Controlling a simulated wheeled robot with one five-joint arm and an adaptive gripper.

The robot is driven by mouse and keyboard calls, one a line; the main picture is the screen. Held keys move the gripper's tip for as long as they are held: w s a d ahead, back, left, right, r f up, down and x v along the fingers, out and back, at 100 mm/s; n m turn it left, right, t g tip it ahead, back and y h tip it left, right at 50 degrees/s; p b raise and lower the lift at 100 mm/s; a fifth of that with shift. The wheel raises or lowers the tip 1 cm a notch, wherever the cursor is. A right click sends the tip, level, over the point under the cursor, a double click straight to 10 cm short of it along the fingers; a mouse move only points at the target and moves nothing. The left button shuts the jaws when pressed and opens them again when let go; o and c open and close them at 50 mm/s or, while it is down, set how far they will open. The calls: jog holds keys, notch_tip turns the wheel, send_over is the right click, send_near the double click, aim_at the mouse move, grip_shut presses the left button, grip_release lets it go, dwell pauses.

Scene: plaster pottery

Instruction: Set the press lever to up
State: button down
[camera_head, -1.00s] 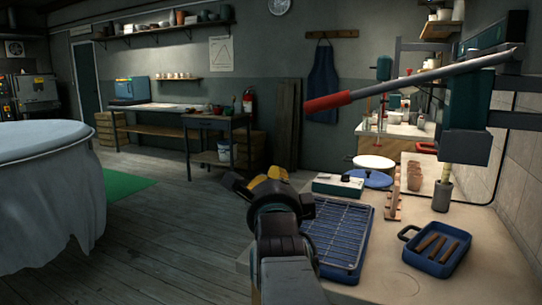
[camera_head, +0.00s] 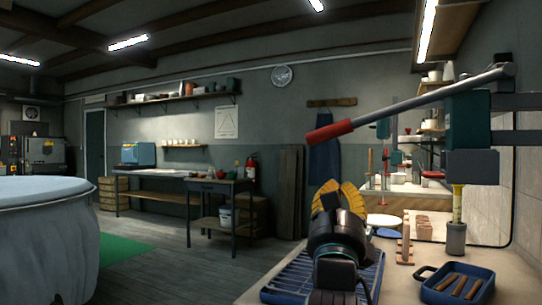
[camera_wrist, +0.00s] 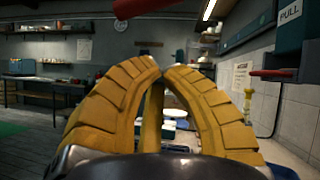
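The press lever (camera_head: 415,104) is a grey rod with a red grip. It slopes from its high end by the press head (camera_head: 470,120) at the right down to the red grip (camera_head: 330,131) at the left. My gripper (camera_head: 340,188) has yellow fingers and points up and forward, below the red grip in the head view and apart from it. In the wrist view my gripper (camera_wrist: 167,66) has its fingertips drawn together with nothing between them. Part of the red grip (camera_wrist: 140,7) shows above the fingertips, at the top edge.
Below the press are a blue tray with brown sticks (camera_head: 484,286), a wire rack (camera_head: 285,279) and a wooden peg rack (camera_head: 405,246) on the bench. A cloth-covered round table (camera_head: 45,240) stands at the left.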

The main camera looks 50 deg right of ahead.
jog(key=a+r+b+x, duration=0.1)
jog(key=b+x, duration=0.4)
jog(key=x, duration=0.5)
jog(key=shift+w+a+r, duration=0.15)
jog(key=shift+r, duration=0.45)
jog(key=shift+r, duration=0.2)
